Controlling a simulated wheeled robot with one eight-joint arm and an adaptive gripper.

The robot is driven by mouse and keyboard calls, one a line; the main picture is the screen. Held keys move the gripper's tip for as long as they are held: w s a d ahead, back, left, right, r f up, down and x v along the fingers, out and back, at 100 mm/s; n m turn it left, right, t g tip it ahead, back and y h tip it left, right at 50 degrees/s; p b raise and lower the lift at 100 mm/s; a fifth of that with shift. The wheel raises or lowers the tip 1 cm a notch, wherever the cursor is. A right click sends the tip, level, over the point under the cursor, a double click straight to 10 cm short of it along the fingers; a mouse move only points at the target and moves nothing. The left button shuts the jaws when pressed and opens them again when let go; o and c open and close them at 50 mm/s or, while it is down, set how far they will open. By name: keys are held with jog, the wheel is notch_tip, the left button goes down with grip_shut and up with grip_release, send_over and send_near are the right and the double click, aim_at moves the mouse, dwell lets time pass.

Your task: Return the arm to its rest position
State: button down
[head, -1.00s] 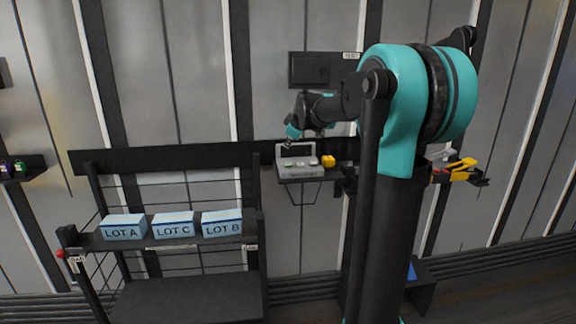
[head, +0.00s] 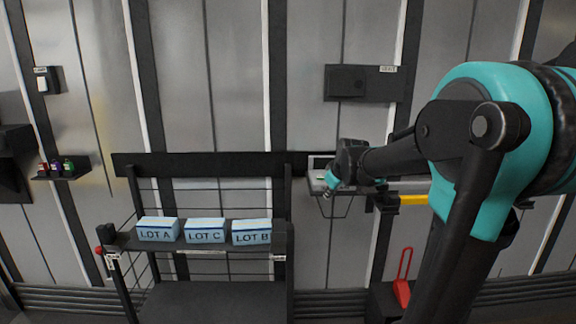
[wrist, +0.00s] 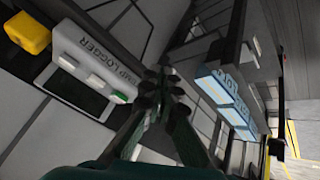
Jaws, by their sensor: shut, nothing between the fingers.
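My gripper (head: 327,190) is at the end of my teal and black arm, in front of the small wall shelf (head: 311,184) in the head view. Its fingers are together with nothing between them, as the wrist view shows (wrist: 160,88). The arm reaches in from the right of the head view and hides part of the wall behind it. The white logger box (wrist: 92,62), with partly readable lettering, is to the left of the fingers in the wrist view. Whether the fingers touch anything is not clear, but no contact shows.
A dark rack (head: 210,298) holds boxes marked LOT A (head: 158,230), LOT C (head: 205,231) and LOT B (head: 251,233). A yellow item (head: 410,199) and a red-handled tool (head: 402,290) are beside my arm. Small bottles (head: 56,166) stand on the left wall shelf.

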jog(key=s+d+f+m+g, duration=0.1)
jog(key=s+f+m, duration=0.1)
jog(key=s+f, duration=0.4)
jog(key=s+d+f+m+g, duration=0.1)
jog(key=s+f+m, duration=0.2)
jog(key=s, duration=1)
jog(key=s+f+m+g+h, duration=0.1)
jog(key=s+f+m, duration=0.1)
jog(key=s+f, duration=0.7)
jog(key=shift+s+d+f+m, duration=0.15)
jog(key=shift+d+f+m, duration=0.15)
jog(key=shift+d+f, duration=0.1)
